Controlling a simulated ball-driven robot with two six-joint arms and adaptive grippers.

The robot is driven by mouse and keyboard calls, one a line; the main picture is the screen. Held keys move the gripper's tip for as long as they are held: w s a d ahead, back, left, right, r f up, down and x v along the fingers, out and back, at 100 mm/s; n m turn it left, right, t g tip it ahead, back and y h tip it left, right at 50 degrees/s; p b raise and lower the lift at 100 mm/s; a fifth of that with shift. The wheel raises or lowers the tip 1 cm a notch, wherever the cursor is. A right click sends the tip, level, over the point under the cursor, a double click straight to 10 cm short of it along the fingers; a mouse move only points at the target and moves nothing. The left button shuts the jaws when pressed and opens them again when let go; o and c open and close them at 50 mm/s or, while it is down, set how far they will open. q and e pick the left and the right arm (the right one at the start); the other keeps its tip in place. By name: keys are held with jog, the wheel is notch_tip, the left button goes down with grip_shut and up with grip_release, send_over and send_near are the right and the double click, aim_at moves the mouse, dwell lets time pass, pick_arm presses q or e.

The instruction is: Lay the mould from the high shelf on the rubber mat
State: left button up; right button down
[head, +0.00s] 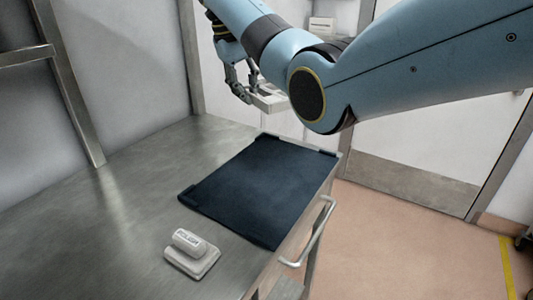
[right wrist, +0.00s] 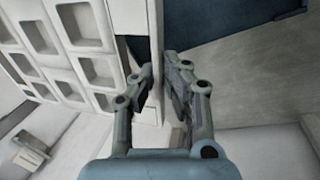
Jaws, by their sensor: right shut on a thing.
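My right gripper (head: 250,95) is in the upper middle of the head view, partly covered by my own arm. It is shut on the edge of the pale mould (head: 270,103), of which only a small part shows there. In the right wrist view, the mould (right wrist: 112,50) shows several square hollows, left of the gripper's fingers (right wrist: 158,78). The dark rubber mat (head: 262,187) lies flat and bare on the metal table. The mould is held in the air beyond the mat's far edge. My left gripper is not in view.
A small whitish block with a rounded handle (head: 190,252) stands on the table (head: 110,220), left of the mat's near corner. A metal rail handle (head: 318,235) runs along the table's right side. Metal posts stand at the left.

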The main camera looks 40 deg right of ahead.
jog(key=s+a+f+n+t+p, duration=0.1)
jog(key=s+a+f+n+p, duration=0.15)
jog(key=s, duration=0.65)
jog(key=s+a+f+n+p, duration=0.2)
jog(key=s+f+n+p, duration=0.15)
jog(key=s, duration=0.65)
send_over(234, 209)
jog(key=shift+m, duration=0.4)
jog(key=f, duration=0.6)
jog(key=shift+s+a+f+p, duration=0.1)
jog(key=shift+a+p, duration=0.2)
jog(key=shift+a, duration=0.1)
notch_tip(234, 209, down, 4)
jog(key=shift+f, duration=0.1)
jog(key=c, duration=1.4)
grip_release()
jog(key=shift+c, duration=0.2)
